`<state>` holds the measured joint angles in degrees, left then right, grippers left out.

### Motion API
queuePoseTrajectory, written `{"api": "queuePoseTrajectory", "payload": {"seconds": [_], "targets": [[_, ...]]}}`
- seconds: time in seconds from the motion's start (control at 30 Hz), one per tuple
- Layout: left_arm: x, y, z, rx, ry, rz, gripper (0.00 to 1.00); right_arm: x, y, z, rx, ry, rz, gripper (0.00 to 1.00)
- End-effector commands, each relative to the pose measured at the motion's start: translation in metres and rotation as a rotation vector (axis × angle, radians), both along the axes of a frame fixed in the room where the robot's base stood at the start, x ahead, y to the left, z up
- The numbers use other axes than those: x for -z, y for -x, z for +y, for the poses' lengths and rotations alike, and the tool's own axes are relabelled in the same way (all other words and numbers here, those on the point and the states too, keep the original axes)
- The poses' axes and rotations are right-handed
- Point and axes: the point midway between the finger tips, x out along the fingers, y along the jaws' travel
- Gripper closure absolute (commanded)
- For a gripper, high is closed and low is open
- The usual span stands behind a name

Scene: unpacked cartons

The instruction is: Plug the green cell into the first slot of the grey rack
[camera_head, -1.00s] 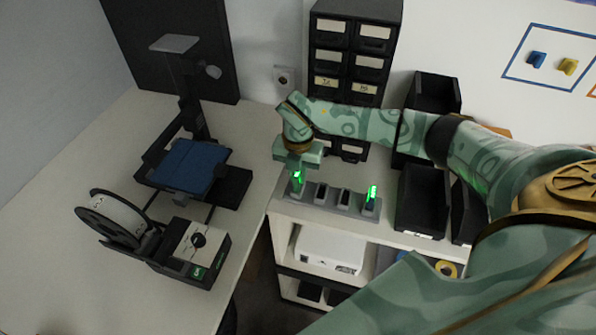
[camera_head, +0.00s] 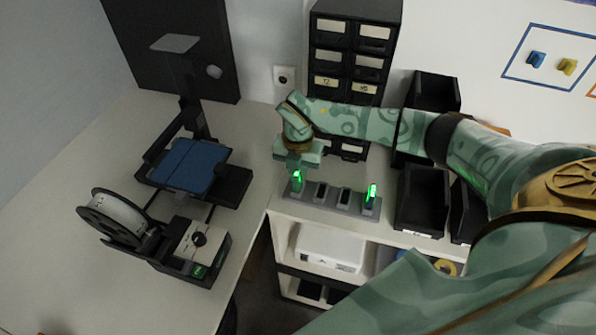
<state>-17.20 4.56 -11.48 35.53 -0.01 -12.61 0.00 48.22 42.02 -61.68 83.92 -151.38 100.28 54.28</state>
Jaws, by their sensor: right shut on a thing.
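The grey rack (camera_head: 332,204) lies on the white shelf top, with a row of slots along it. The green cell (camera_head: 297,182) stands upright at the rack's leftmost slot; whether it is fully seated I cannot tell. My right gripper (camera_head: 297,169) is directly above that slot, pointing down, shut on the cell's top. The gripper hides the upper part of the cell. Another green glowing cell (camera_head: 371,193) stands in the rightmost slot. The two middle slots look dark and hold no green cell. My left gripper is not in view.
A black drawer cabinet (camera_head: 332,55) stands behind the rack. Black bins (camera_head: 423,205) stand to its right. A 3D printer with a blue bed (camera_head: 188,166) and a spool (camera_head: 113,218) is on the left table. A white box (camera_head: 330,246) sits on the shelf below.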

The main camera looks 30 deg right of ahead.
Motion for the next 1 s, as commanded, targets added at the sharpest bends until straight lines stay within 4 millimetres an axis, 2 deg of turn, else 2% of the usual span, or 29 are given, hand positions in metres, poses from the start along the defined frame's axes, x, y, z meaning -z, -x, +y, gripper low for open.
{"api": "queuePoseTrajectory", "payload": {"seconds": [0.83,0.87,0.93,1.0], "targets": [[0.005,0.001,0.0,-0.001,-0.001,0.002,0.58,0.011,0.0,0.0,0.0,0.0,0.0,1.0],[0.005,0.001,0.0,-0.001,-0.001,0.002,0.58,0.011,0.0,0.0,0.0,0.0,0.0,0.8],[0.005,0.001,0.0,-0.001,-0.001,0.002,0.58,0.011,0.0,0.0,0.0,0.0,0.0,0.61],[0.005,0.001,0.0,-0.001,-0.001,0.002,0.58,0.011,0.0,0.0,0.0,0.0,0.0,0.61]]}}
